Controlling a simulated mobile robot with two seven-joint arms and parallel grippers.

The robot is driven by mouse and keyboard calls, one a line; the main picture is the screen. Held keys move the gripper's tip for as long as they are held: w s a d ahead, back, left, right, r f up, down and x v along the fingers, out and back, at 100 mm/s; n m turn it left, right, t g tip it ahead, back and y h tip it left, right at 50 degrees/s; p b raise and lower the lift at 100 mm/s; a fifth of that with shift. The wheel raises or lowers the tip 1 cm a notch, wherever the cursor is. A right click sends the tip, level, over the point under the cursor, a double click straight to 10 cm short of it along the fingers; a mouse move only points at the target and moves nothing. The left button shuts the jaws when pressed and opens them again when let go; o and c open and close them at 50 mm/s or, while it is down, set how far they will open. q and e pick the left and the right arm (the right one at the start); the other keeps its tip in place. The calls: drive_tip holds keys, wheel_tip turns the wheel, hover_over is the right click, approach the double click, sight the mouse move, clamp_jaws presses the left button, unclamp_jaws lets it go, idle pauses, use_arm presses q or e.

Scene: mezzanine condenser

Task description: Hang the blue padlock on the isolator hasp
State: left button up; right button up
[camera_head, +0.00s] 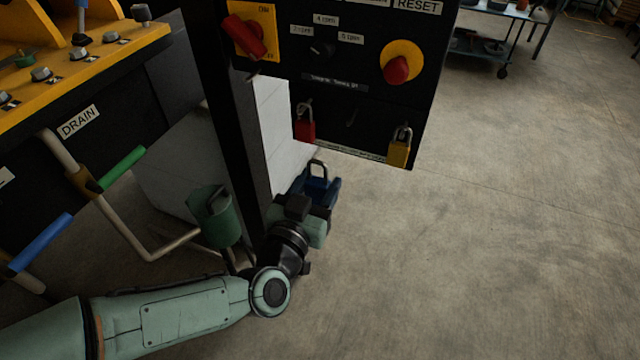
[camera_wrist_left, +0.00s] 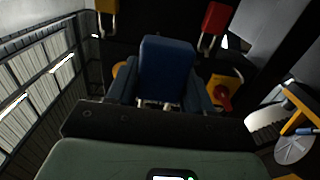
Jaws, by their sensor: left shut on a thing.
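My left gripper (camera_head: 310,208) is shut on the blue padlock (camera_head: 322,187), below the dark control panel. The padlock's metal shackle points up in the head view, and nothing hangs on it. In the left wrist view the blue padlock (camera_wrist_left: 167,68) sits between the two fingers. The isolator is a red handle (camera_head: 243,37) on a yellow plate (camera_head: 266,20) at the panel's upper left. A small part at the plate's lower edge may be the hasp, but it is too small to tell. The handle also shows in the left wrist view (camera_wrist_left: 223,97). My right gripper is not in view.
A red padlock (camera_head: 305,127) and a yellow padlock (camera_head: 399,151) hang low on the panel. A red emergency button (camera_head: 397,69) is at its right. A dark post (camera_head: 236,120) and green cup (camera_head: 214,215) stand beside my left arm. Open floor lies right.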

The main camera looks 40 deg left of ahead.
sight(314, 192)
use_arm(q)
drive_tip(key=shift+b+v, duration=1.65)
drive_tip(key=shift+v, duration=0.45)
drive_tip(key=shift+b+v, duration=0.7)
drive_tip(key=shift+v, duration=0.55)
drive_tip(key=shift+r, duration=0.15)
